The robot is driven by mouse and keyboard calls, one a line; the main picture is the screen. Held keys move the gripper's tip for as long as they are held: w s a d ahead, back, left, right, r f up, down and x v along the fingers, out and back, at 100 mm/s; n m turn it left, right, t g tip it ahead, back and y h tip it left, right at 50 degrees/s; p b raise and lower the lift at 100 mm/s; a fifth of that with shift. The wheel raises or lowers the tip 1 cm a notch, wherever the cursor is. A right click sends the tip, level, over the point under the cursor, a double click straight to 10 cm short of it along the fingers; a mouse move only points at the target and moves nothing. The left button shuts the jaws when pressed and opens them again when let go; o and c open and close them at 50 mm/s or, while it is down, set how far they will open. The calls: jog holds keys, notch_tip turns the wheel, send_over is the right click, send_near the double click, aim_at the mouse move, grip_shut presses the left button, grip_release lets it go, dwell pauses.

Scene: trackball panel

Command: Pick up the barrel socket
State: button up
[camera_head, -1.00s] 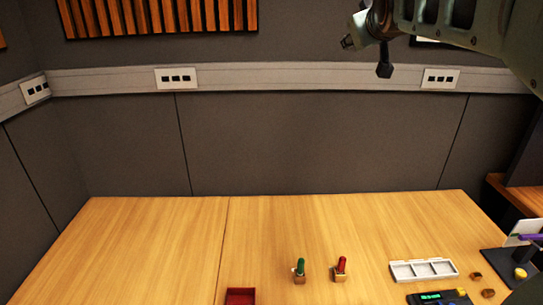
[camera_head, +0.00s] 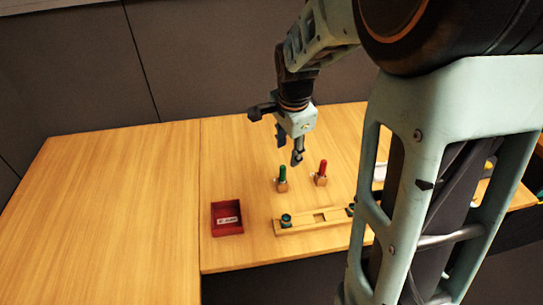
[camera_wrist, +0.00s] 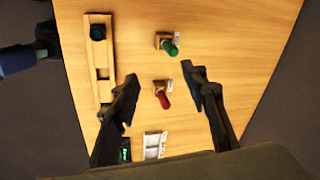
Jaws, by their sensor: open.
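I cannot tell for certain which object is the barrel socket. A wooden panel (camera_head: 302,224) lies near the table's front edge, with a dark round part in a teal ring (camera_head: 286,220) at its left end and a square opening in its middle. It also shows at the left of the wrist view (camera_wrist: 103,60). A green-handled tool (camera_head: 282,173) and a red-handled tool (camera_head: 322,168) stand upright in small wooden blocks. My gripper (camera_head: 289,147) is open and empty above the table, near the green-handled tool. In the wrist view, its spread fingers (camera_wrist: 159,75) frame the area around both tools.
A red tray (camera_head: 216,230) with a small white label stands left of the panel. A white compartment tray (camera_wrist: 154,145) and a dark device with a green display (camera_wrist: 125,150) lie beyond the red-handled tool. The table's left half (camera_head: 130,200) is clear.

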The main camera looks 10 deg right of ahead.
jog(key=s+a+f+m+g+b, duration=0.1)
jog(key=s+a+f+m+g, duration=0.2)
jog(key=s+f, duration=0.45)
jog(key=m, duration=0.1)
send_over(286, 217)
notch_tip(286, 217, down, 4)
jog(key=shift+y, duration=0.3)
jog(key=f, duration=0.2)
jog(key=s+f, duration=0.1)
jog(key=f, duration=0.2)
jog(key=shift+a, duration=0.1)
jog(key=shift+f, duration=0.55)
jog(key=shift+c, duration=0.6)
grip_shut()
